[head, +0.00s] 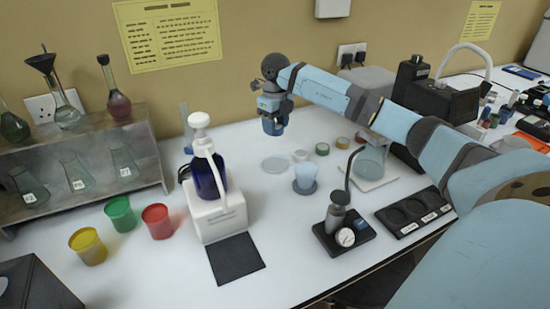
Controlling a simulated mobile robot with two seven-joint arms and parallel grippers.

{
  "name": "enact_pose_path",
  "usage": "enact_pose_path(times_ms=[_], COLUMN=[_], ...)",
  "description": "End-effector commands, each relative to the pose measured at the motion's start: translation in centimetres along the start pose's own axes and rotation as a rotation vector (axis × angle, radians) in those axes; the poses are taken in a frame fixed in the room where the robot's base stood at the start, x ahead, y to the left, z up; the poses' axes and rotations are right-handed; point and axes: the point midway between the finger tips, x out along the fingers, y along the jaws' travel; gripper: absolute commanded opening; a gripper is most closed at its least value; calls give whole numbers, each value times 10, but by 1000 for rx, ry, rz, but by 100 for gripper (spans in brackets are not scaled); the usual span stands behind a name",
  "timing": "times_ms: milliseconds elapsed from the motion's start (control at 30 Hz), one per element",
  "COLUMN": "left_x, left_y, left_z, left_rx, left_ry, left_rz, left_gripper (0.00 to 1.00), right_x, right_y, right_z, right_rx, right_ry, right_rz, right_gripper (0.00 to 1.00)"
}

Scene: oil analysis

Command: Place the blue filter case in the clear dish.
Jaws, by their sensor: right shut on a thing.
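My right gripper (273,108) is at the upper middle of the head view, pointing down. It is shut on the blue filter case (273,126), which shows just below the fingers; the fingers hide its upper part. The case is held up above the table, near the wall side. The clear dish (275,165) is a flat, round, pale disc on the white table, below the case in the picture. The dish looks empty, and the case is apart from it. My left gripper is not in view.
A blue pump bottle (206,175) in a white stand is left of the dish. A pale blue cup (306,174) on a dark base is to the right. Small round tins (322,149) and a glass beaker (370,163) are farther right. A gauge device (344,236) stands in front.

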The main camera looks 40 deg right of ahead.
Motion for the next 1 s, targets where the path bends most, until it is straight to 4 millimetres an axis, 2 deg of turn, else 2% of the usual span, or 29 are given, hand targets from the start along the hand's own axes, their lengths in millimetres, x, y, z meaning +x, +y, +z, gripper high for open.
enact_pose_path(times_ms=[33, 100, 300, 467, 733, 1000], left_x=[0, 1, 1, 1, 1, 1], left_y=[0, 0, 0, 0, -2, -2], left_z=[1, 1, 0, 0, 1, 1], left_rx=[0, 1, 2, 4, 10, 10], left_ry=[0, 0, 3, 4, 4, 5], left_rz=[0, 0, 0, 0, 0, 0], left_gripper=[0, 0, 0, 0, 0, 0], right_x=[16, 33, 66, 76, 112, 115], right_y=[1, 0, 0, 0, 0, 0], right_z=[0, -1, 0, 0, 0, 0], right_rx=[0, 1, 1, 0, 1, 1], right_ry=[4, 3, 1, 0, 2, -1], right_rz=[2, 1, 0, 1, 1, 0], right_gripper=[27, 27, 27, 27, 27, 27])
